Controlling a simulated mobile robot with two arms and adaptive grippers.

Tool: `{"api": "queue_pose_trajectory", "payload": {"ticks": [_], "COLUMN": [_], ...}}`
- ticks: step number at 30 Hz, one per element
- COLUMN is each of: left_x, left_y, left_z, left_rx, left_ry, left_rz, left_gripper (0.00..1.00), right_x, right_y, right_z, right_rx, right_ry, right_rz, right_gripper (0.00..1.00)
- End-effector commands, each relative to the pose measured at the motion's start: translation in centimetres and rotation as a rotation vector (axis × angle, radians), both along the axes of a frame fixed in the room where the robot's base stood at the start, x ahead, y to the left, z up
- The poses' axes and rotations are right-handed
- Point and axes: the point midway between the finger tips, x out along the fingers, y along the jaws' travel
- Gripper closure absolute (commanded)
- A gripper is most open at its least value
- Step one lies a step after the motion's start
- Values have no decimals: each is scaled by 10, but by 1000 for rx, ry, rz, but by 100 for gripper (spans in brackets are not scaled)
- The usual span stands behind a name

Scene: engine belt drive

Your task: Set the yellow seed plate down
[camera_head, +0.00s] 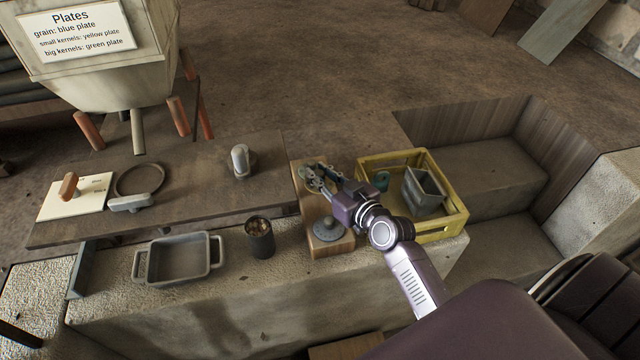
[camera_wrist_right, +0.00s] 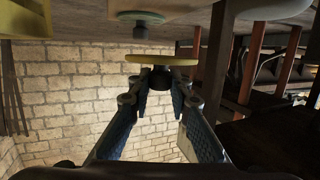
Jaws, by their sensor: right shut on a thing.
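My right gripper (camera_head: 318,178) is over the far part of a wooden board (camera_head: 343,246). It is shut on the yellow seed plate. In the right wrist view, the yellow plate (camera_wrist_right: 185,61) shows edge-on as a thin disc between the fingertips (camera_wrist_right: 160,78). In the head view the gripper covers most of the plate, so I cannot tell whether it touches the board. A blue-grey plate with a knob (camera_head: 328,229) lies on the near end of the board. My left gripper is not in view.
A dark cup (camera_head: 260,238) and a grey tray (camera_head: 180,258) stand to the left. A sign (camera_head: 82,33) hangs on the hopper (camera_head: 105,84).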

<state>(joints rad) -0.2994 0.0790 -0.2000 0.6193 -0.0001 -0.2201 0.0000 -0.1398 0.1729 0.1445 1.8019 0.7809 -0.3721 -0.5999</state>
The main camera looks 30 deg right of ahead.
Motion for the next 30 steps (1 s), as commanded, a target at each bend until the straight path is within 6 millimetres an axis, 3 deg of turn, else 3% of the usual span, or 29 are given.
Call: {"api": "queue_pose_trajectory", "payload": {"ticks": [3,6,30], "left_x": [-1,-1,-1], "left_y": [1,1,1], "left_z": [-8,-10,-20], "left_rx": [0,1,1], "left_ry": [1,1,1], "left_rz": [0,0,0], "left_gripper": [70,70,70], "right_x": [0,0,-1], "right_y": [0,0,0], "right_z": [-24,-32,-50], "right_rx": [-2,-1,-2], "right_ry": [4,2,9], "right_rz": [1,0,0], "right_gripper": [100,100,100]}}
